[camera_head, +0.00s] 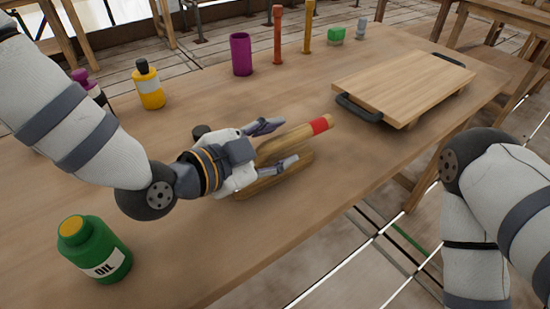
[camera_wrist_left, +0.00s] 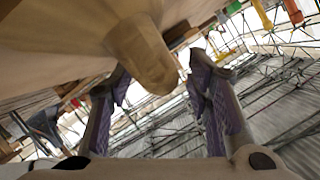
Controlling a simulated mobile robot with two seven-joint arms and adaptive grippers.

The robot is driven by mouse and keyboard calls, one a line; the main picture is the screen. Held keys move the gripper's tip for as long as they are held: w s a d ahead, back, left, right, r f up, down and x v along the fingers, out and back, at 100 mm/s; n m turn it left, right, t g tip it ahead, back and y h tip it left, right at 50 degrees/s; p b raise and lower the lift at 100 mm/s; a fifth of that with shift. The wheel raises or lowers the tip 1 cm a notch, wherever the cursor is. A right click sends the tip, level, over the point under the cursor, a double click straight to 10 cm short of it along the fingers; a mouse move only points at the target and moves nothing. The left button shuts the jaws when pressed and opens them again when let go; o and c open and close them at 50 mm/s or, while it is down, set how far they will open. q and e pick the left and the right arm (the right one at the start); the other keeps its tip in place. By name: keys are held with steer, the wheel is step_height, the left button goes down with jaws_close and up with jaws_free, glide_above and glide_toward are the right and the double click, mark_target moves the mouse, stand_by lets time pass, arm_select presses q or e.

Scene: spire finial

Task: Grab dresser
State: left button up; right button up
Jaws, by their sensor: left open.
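The dresser looks to be the wooden tool (camera_head: 272,181) with a broad body and a round handle marked by a red band, lying on the table (camera_head: 215,262). In the left wrist view a rounded wooden end (camera_wrist_left: 145,55) shows just beyond and between the open fingers (camera_wrist_left: 160,92). Whether a finger touches the wood I cannot tell. My right arm is at the right edge, its gripper out of view.
A green oil bottle (camera_head: 94,250) stands near left. A yellow bottle (camera_head: 149,86), a purple cup (camera_head: 241,54), an orange tool (camera_head: 278,35) and a green block (camera_head: 336,35) stand along the far side. A wooden board (camera_head: 405,82) with dark handles lies to the right.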

arm_select(q)
steer(key=shift+w+d+f, duration=0.1)
steer(key=shift+w+d, duration=0.1)
steer(key=shift+w, duration=0.05)
jaws_close()
